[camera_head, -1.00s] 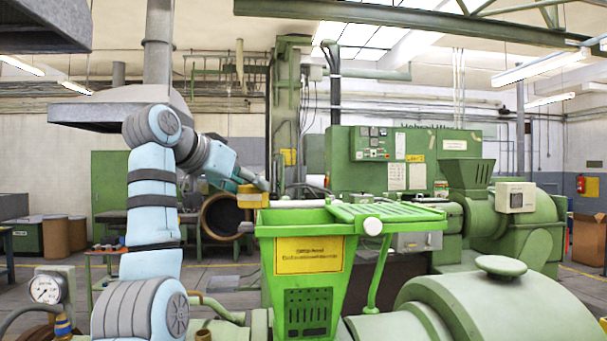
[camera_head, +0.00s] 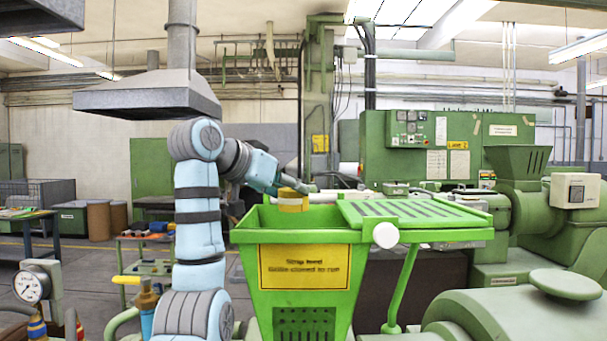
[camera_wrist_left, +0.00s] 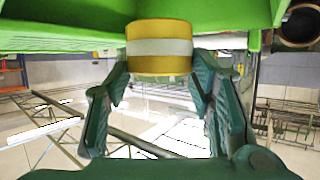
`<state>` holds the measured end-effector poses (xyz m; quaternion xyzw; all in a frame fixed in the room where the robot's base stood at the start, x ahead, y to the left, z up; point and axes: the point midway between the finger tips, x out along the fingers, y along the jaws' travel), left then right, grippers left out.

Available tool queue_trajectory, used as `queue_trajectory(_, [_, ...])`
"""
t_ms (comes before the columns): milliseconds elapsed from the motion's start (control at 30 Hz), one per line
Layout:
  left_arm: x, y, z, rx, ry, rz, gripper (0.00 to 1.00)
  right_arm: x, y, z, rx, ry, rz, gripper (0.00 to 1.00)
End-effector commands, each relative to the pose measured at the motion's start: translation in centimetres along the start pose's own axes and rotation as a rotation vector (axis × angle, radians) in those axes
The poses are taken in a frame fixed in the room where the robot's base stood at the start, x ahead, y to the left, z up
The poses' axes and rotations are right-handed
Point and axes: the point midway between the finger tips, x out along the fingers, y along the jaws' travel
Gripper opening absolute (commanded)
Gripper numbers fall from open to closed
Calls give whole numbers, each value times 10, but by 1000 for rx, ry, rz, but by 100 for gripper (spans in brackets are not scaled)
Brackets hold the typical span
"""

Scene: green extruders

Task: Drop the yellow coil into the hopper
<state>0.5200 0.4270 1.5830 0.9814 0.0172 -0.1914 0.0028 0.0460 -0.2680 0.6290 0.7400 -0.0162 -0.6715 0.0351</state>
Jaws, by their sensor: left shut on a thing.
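The yellow coil (camera_head: 293,203) is a short yellow ring with a pale band around its middle. In the head view it shows at the rear of the open left part of the green hopper (camera_head: 248,290), near rim height. My left gripper (camera_head: 291,188) is shut on the coil. In the left wrist view the coil (camera_wrist_left: 160,48) sits between the two dark green fingers, with the hopper's green wall (camera_wrist_left: 60,38) beside it. I cannot tell how far inside the rim the coil is. My right gripper is not in view.
A slotted green grate (camera_head: 430,213) covers the hopper's right side, with a white round knob (camera_head: 386,235) at its front corner. A yellow sign (camera_head: 304,267) is on the hopper's front. A pressure gauge (camera_head: 30,285) stands at the left. Green machinery (camera_head: 540,310) fills the right.

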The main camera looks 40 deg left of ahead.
Motion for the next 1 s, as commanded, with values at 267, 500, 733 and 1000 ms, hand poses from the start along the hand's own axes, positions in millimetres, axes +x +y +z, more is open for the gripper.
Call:
queue_trajectory(267, [13, 5, 10, 3, -5, 8, 18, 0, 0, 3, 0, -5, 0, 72])
queue_trajectory(500, [12, 4, 9, 3, -4, 8, 72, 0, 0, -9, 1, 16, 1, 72])
queue_trajectory(733, [11, 3, 10, 2, -4, 6, 72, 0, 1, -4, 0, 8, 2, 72])
queue_trajectory(1000, [-1, 4, -17, 1, 0, 9, 72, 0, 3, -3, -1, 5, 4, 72])
